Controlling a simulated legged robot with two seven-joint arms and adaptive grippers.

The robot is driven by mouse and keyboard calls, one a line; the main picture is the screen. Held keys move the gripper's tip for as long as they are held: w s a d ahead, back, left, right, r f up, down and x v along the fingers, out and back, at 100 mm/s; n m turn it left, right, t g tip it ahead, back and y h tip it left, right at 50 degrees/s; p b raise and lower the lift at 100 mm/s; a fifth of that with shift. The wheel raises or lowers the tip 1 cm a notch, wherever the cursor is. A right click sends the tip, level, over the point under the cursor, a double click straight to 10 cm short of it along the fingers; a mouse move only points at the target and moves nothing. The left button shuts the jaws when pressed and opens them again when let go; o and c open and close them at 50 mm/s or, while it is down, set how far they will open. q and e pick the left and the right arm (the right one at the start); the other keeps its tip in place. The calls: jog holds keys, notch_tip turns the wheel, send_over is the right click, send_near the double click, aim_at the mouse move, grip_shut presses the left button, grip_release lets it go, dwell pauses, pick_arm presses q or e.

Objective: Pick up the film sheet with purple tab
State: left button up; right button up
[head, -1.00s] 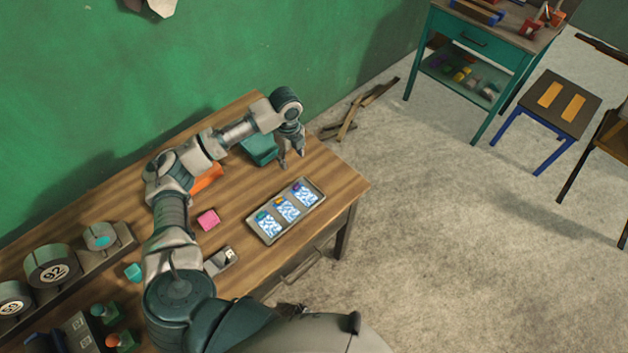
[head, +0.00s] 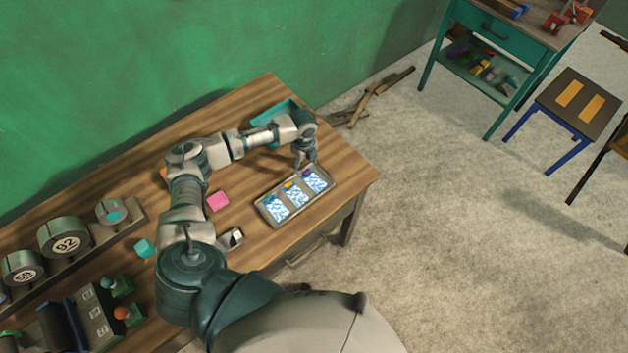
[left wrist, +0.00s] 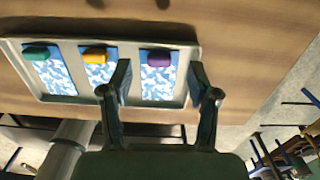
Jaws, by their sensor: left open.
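The film sheet with the purple tab (head: 317,183) lies in the rightmost place of a grey tray on the wooden table. Its purple tab (left wrist: 159,58) and blue-white patterned face show between my fingers in the left wrist view. The sheet with the orange-yellow tab (head: 295,194) lies in the middle, and the one with the green tab (head: 277,208) on the left. My left gripper (head: 304,164) is open and empty, close to the tray's far right side by the purple tab. I cannot tell its exact height above the sheet. My right gripper is not in view.
The tray (head: 265,211) sits near the table's front edge. A teal bin (head: 268,117) stands behind my left forearm. A pink block (head: 218,201) and a teal cube (head: 144,248) lie further left. A stool (head: 572,105) stands apart on the floor.

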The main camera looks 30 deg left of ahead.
aim_at(305, 171)
pick_arm(q)
notch_tip(305, 171, down, 3)
jog(key=shift+s+f, duration=0.15)
jog(key=shift+f, duration=0.05)
jog(key=shift+d+f, duration=0.1)
jog(key=shift+d, duration=0.15)
jog(key=c, duration=0.9)
jog(key=shift+c, duration=0.3)
jog(key=shift+a, duration=0.1)
